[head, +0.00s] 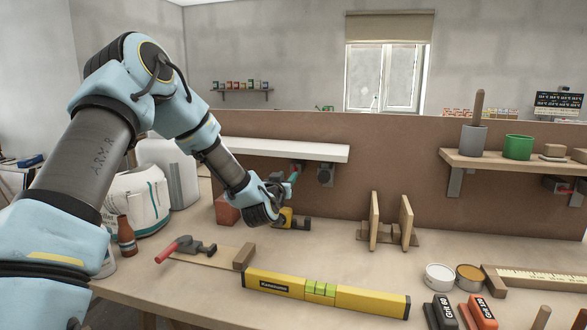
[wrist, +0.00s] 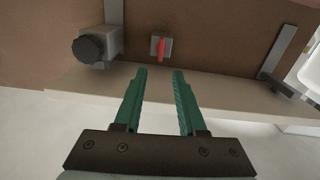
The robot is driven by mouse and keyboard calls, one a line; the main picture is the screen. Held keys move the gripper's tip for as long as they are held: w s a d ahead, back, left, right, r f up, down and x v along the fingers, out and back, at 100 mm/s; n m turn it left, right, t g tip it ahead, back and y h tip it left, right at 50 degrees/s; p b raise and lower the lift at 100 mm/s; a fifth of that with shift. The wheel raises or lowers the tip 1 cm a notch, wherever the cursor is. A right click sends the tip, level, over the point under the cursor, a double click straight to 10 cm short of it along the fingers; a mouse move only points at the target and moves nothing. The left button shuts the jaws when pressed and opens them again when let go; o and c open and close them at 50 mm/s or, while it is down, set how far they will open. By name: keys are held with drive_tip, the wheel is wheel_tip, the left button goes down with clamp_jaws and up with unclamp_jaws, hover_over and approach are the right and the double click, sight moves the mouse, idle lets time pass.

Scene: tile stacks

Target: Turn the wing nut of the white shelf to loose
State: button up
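The white shelf (head: 285,149) is fixed to the brown panel, and its pale board (wrist: 180,105) crosses the wrist view. A small red wing nut (wrist: 161,47) sits on a grey plate between the shelf's brackets, standing roughly upright in the wrist view. In the head view it is small and partly hidden near my gripper. My gripper (wrist: 159,72) has two teal fingers, open and empty, with a clear gap between them. The wing nut appears just beyond the fingertips, in line with the gap and not between them. In the head view my gripper (head: 292,178) is under the shelf.
A dark round knob (wrist: 90,48) on a grey block is left of the wing nut in the wrist view; a grey bracket (wrist: 284,55) is right. A wooden shelf (head: 480,158) holds a green pot. A yellow level (head: 270,284) and clamps lie on the bench below.

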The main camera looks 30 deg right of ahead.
sight(293, 168)
drive_tip(key=p+x, duration=0.2)
drive_tip(key=x, duration=0.6)
drive_tip(key=shift+d, duration=0.1)
drive_tip(key=shift+c, duration=0.3)
clamp_jaws()
